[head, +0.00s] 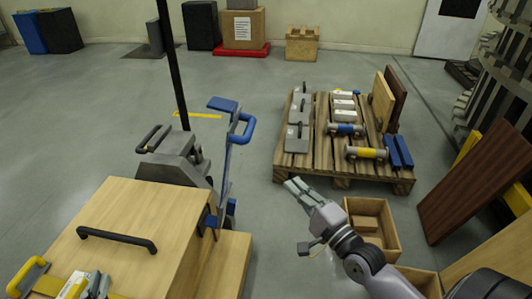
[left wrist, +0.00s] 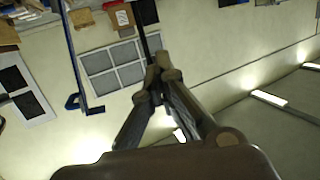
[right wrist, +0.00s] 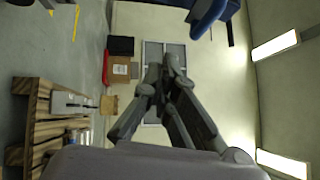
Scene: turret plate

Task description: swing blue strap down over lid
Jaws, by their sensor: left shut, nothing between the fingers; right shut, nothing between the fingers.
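The blue strap (head: 228,150) stands upright at the right far edge of the wooden box, with a blue loop handle (head: 243,129) near its top. It shows in the left wrist view (left wrist: 72,102) as a long bar with a blue end, and blue parts show at the top of the right wrist view (right wrist: 212,14). The light wood lid (head: 150,212) has a black handle (head: 118,238).
A yellow strap (head: 26,276) lies at the box's near left. A grey machine part (head: 175,160) stands behind the lid. A pallet (head: 312,170) with blocks and rollers is at the right. A small wooden crate (head: 388,232) stands beside my right arm.

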